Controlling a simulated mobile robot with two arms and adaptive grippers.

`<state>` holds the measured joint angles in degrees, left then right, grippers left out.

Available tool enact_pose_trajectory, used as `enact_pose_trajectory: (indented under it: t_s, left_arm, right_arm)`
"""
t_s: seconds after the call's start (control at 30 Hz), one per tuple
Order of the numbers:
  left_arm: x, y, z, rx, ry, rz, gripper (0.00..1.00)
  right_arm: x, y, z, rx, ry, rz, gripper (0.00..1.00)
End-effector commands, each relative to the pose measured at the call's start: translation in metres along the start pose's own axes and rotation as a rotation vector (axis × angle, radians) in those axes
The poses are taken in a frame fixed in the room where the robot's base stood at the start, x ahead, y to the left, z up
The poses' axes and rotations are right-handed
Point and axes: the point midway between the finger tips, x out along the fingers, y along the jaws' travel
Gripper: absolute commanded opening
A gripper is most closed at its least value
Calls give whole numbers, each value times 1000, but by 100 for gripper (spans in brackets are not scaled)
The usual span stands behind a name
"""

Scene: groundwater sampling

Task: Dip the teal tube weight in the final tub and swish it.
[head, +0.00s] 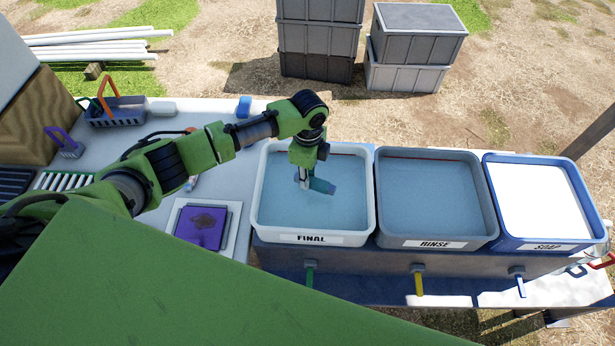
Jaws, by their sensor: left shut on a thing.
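The tub labelled FINAL (312,239) is light grey and filled with clear blue water. It stands at the left of a row of three tubs. My left gripper (304,184) points down over the middle of this tub and is shut on the teal tube weight (322,187). The weight lies tilted, sticking out to the right of the fingers. It appears at or near the water surface; I cannot tell how deep it is. My right gripper is not in view.
The grey RINSE tub (437,243) and the blue-rimmed SOAP tub (545,244) stand to the right. On the table at left are a purple item on a white tray (230,248), a basket (117,112) and a slotted rack (66,181). Stacked grey crates (412,78) stand behind.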

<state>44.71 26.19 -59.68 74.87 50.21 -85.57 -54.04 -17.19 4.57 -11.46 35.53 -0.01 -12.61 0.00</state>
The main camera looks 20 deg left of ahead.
Motion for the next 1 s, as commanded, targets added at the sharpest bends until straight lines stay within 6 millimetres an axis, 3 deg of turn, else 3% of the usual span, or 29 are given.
enact_pose_trajectory:
  t_s: [0.07,0.6,1.0]
  left_arm:
    - [-12,-1,0,0,1,-2,0]
    - [-61,-1,0,0,0,-3,0]
    - [-66,0,1,0,0,-1,0]
  right_arm:
    - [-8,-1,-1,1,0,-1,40]
    - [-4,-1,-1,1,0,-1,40]
    - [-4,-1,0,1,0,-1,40]
